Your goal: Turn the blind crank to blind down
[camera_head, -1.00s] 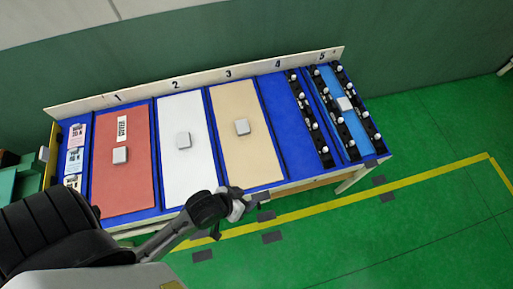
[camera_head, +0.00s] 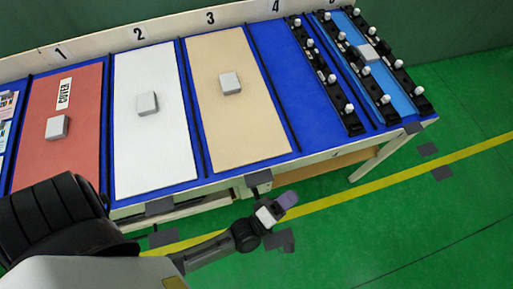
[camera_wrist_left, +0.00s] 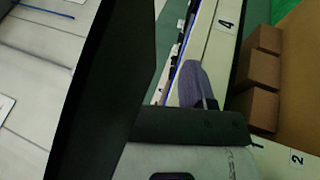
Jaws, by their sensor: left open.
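I cannot make out a blind or a blind crank in either view. My left gripper (camera_head: 278,207) is open, with nothing seen between its fingers. In the head view it is over the green floor, just off the table's front edge and apart from it. One fingertip is purple-grey; it also shows in the left wrist view (camera_wrist_left: 191,84), beside pale boards with number labels. My right gripper is not in view.
A long blue table (camera_head: 310,110) has a red panel (camera_head: 80,100), a white panel (camera_head: 150,150) and a tan panel (camera_head: 240,130), each with a grey block. Black strips with white knobs lie at its right end. Brown boxes (camera_wrist_left: 262,75) show in the wrist view. Floor in front is clear.

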